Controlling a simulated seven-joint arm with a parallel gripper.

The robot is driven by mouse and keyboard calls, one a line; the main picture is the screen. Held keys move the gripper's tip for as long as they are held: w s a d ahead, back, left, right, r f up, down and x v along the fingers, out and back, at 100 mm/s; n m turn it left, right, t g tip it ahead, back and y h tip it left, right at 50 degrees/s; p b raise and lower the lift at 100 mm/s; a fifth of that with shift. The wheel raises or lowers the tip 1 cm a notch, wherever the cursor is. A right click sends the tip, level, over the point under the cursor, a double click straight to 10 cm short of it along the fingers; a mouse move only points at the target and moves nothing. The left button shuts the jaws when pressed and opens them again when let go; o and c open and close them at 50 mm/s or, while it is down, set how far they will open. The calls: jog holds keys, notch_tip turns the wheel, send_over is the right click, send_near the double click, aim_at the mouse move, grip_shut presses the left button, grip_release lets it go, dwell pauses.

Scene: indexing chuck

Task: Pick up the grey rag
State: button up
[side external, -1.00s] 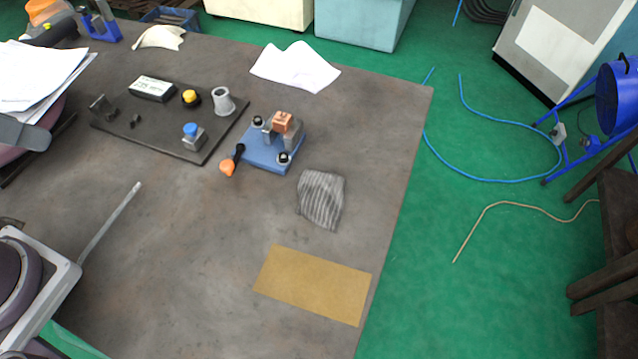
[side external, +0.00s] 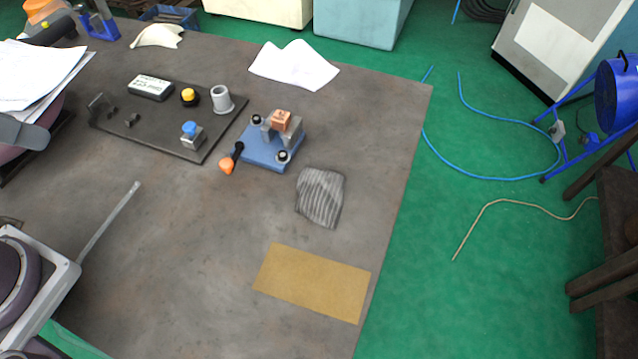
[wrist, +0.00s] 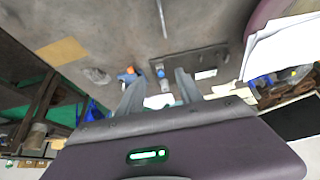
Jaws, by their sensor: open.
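The grey rag (side external: 320,197) lies crumpled and striped on the brown bench top, right of the middle in the side external view. It lies between the blue clamp fixture (side external: 262,157) and a tan sheet (side external: 313,284), apart from both. In the wrist view the rag (wrist: 97,75) is a small grey lump left of my fingers. My gripper (wrist: 160,75) is open there, with nothing between its two fingers. It is well away from the rag. I cannot make out my fingers in the side external view.
A dark plate (side external: 150,135) with knobs and small parts lies left of the fixture. A white paper (side external: 294,67) lies behind it. A thin rod (side external: 110,222) projects over the bench at left. The bench's right edge (side external: 404,190) is near the rag. Bare bench surrounds the rag.

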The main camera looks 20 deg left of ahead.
jog(key=o, duration=1.3)
jog(key=shift+c, duration=0.2)
jog(key=m+g+h, duration=0.2)
jog(key=m+g, duration=0.3)
jog(key=m, duration=1.2)
send_over(318, 185)
jog(key=a, duration=0.2)
jog(key=f, duration=1.5)
jog(key=shift+d, duration=0.2)
jog(key=f, duration=0.2)
jog(key=d+f, duration=0.1)
jog(key=f, duration=0.4)
jog(key=shift+d+f, duration=0.25)
